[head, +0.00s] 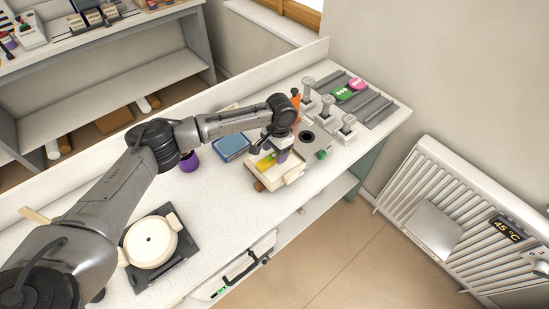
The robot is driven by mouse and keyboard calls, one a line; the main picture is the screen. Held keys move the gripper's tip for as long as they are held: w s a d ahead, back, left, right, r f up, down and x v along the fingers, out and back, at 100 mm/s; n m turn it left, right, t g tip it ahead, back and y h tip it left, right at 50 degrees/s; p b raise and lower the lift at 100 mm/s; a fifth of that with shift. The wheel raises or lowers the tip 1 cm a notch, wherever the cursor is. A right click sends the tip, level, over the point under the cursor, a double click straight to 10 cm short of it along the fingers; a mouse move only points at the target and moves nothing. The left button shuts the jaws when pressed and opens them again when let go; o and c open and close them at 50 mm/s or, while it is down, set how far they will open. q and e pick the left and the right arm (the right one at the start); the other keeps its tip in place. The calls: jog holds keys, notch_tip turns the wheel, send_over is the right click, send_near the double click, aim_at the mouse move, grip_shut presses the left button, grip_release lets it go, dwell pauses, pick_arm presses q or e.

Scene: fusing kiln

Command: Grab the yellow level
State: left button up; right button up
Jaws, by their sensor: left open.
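The yellow level (264,160) is a small yellow bar with a greenish part. It lies in a shallow cream tray (291,177) on the white counter, partly hidden by my gripper. My left gripper (270,151) reaches in from the left and hangs over the tray, right by the level. It is open. I cannot tell whether its fingers touch the level. My right gripper is not in view.
A blue block (231,147) and a purple container (189,162) stand left of the tray. An orange item (295,102), grey posts (327,106) and a ribbed grey mat (373,108) lie behind. A round cream disc (151,241) sits at the front left.

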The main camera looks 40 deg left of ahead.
pick_arm(q)
jog(key=shift+s+f, duration=0.15)
jog(key=shift+f, duration=0.95)
jog(key=c, duration=1)
